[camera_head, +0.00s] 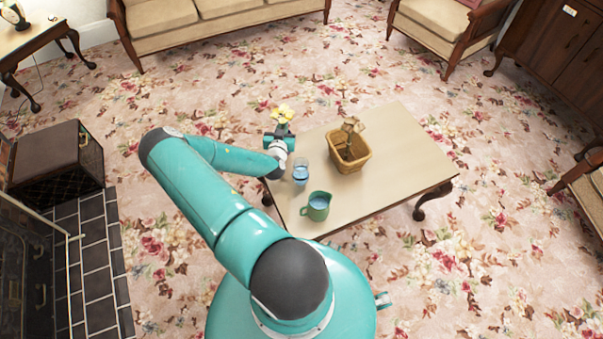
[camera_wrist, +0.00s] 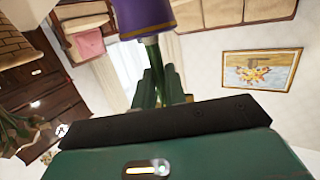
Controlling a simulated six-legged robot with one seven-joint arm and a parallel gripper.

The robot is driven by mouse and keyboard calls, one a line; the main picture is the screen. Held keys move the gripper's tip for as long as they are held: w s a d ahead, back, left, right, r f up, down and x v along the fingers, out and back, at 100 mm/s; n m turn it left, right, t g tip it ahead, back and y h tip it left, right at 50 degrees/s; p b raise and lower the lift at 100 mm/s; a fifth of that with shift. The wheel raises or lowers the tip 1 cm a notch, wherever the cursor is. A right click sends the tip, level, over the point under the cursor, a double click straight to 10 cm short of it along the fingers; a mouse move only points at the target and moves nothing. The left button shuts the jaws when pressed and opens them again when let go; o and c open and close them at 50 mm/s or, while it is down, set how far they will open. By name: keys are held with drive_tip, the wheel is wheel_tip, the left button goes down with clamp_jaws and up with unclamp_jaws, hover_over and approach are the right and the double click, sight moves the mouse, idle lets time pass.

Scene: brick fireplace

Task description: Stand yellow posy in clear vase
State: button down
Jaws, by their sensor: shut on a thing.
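The yellow posy (camera_head: 283,113) is in my gripper (camera_head: 281,130), over the far left corner of the table in the head view. In the wrist view, my gripper's green fingers (camera_wrist: 161,84) are shut on a green stem (camera_wrist: 153,52). A purple part (camera_wrist: 160,15) sits at the stem's end, cut off by the top edge; no yellow shows there. The clear vase (camera_head: 300,173) stands upright on the table's left side, with bluish water in it. It is just below my gripper in the picture, apart from the posy.
A green jug (camera_head: 317,206) with water stands near the table's front left edge, close to the vase. A wicker basket (camera_head: 361,164) with brown things in it stands right of the vase. The right half of the table (camera_head: 405,145) is bare.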

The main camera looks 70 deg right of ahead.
drive_tip(key=shift+r, duration=7.05)
drive_tip(key=shift+w, duration=0.1)
